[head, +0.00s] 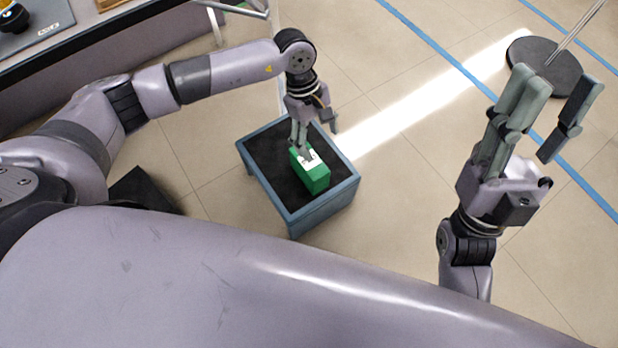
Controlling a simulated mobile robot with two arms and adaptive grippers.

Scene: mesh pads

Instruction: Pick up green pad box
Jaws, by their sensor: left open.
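The green pad box (317,180) lies on the dark top of a small blue-framed stand (264,188). A white patch shows on the box's upper face. My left gripper (318,143) is open and points down at the far end of the box. Its fingers cover part of that end. I cannot tell whether they touch the box. My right gripper (556,80) is open and empty, raised at the right with its fingers pointing away from me, well apart from the stand.
A round dark base (544,66) with a thin pole stands on the floor at the top right. A bench (90,62) with items on it runs along the top left. The tiled floor right of the stand is clear, with blue lines across it.

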